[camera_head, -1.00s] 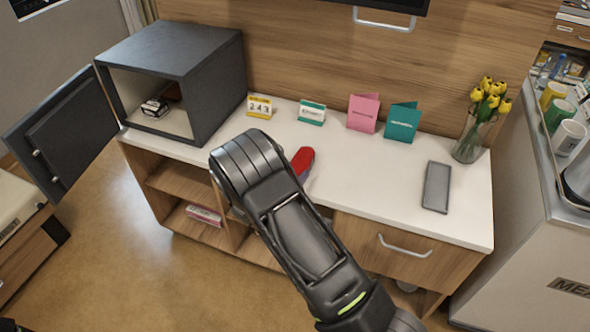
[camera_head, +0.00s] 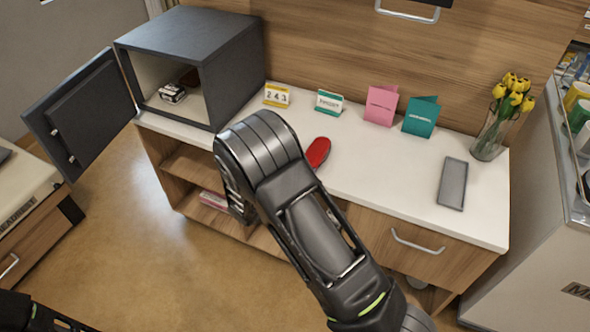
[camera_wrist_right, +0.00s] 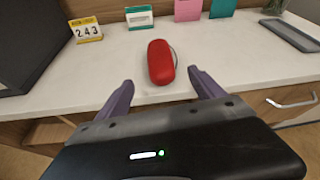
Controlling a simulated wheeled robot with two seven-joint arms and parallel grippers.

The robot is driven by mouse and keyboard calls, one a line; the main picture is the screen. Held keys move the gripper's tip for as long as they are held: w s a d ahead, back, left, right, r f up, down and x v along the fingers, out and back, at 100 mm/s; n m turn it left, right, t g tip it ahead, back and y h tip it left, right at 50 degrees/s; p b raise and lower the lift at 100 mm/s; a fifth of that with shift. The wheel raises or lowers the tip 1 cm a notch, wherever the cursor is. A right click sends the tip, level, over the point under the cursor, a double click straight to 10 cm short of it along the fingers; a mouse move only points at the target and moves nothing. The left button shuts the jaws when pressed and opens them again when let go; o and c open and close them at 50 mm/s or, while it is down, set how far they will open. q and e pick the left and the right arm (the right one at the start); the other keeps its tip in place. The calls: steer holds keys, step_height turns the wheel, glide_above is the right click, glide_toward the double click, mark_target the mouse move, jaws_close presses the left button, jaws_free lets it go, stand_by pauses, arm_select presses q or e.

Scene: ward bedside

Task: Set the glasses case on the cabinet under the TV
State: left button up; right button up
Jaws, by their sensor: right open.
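The red glasses case (camera_head: 318,152) lies on the white top of the cabinet (camera_head: 375,170) below the TV, partly behind my right arm in the head view. In the right wrist view the whole case (camera_wrist_right: 160,61) shows, standing out lengthwise ahead of the fingers. My right gripper (camera_wrist_right: 155,90) is open and empty, with the case just beyond and between its fingertips, not touching. In the head view my right arm hides its own fingers. At the lower left a dark part of my left arm shows, but its gripper is not in view.
An open dark safe (camera_head: 195,65) stands at the left of the cabinet. Behind the case are a calendar (camera_head: 277,96), a small sign (camera_head: 329,102), pink (camera_head: 381,105) and teal (camera_head: 421,116) cards. A grey tray (camera_head: 452,184) and tulip vase (camera_head: 495,130) stand right. White top is clear between case and tray.

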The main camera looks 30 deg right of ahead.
steer(key=shift+f, duration=0.1)
steer(key=s+a+f+m+g+y, duration=0.45)
steer(key=s+f, duration=0.45)
steer(key=s, duration=0.3)
steer(key=s+a+f+m+g+y, duration=0.35)
steer(key=s+a+f+m, duration=0.2)
steer(key=s+f, duration=0.5)
steer(key=s+a+m+y, duration=0.3)
steer(key=a+m+y, duration=0.1)
steer(key=a+m, duration=0.4)
steer(key=s+a+r+m+t+y, duration=0.1)
steer(key=s+a+m+y, duration=0.2)
steer(key=a+m, duration=0.6)
steer(key=shift+s+a+m+t+y, duration=0.3)
steer(key=shift+s+a+y, duration=0.1)
steer(key=shift+s, duration=0.35)
